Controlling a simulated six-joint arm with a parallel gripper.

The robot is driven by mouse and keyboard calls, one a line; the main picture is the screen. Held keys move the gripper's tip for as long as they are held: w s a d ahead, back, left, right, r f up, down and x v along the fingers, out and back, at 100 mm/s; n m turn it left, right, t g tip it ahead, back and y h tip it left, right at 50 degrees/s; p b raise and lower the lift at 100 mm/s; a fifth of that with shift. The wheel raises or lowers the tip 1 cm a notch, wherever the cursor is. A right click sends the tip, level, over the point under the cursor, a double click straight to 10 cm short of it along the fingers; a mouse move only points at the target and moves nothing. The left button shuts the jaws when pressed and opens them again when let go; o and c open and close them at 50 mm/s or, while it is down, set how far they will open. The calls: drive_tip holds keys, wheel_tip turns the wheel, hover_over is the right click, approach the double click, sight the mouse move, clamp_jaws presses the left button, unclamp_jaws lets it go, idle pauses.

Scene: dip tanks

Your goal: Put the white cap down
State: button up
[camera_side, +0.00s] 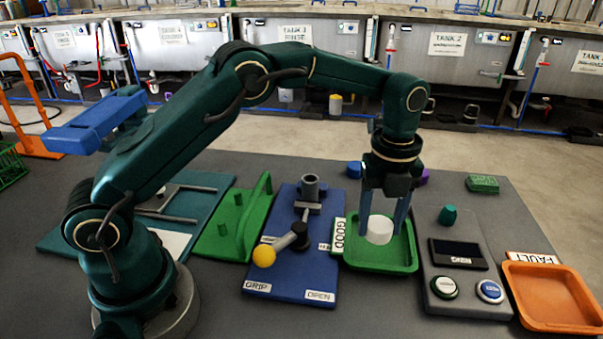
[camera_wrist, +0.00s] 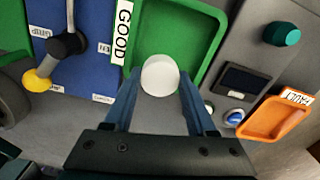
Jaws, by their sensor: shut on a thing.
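The white cap (camera_side: 380,229) is held between the two blue fingers of my gripper (camera_side: 383,222), which is shut on it. In the side view the cap appears over the green GOOD tray (camera_side: 385,267). In the wrist view the cap (camera_wrist: 160,75) is between the fingertips, in front of the near end of the green tray (camera_wrist: 213,50). I cannot tell whether the cap touches the tray floor. The tray shows no other thing in it.
Left of the tray is a blue board (camera_side: 290,270) with a yellow-knobbed lever (camera_side: 264,256). Right of it is a grey panel (camera_side: 432,300) with buttons and a dark screen (camera_side: 458,254). An orange FAULT tray (camera_side: 553,295) is empty at far right.

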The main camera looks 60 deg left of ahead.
sight(379, 259)
drive_tip(key=shift+w+d+f, duration=0.1)
drive_tip(key=shift+d+f, duration=0.35)
drive_tip(key=shift+d, duration=0.15)
drive_tip(key=shift+f, duration=1.95)
drive_tip(key=shift+f, duration=0.1)
drive_tip(key=o, duration=1.3)
drive_tip(key=shift+o, duration=0.2)
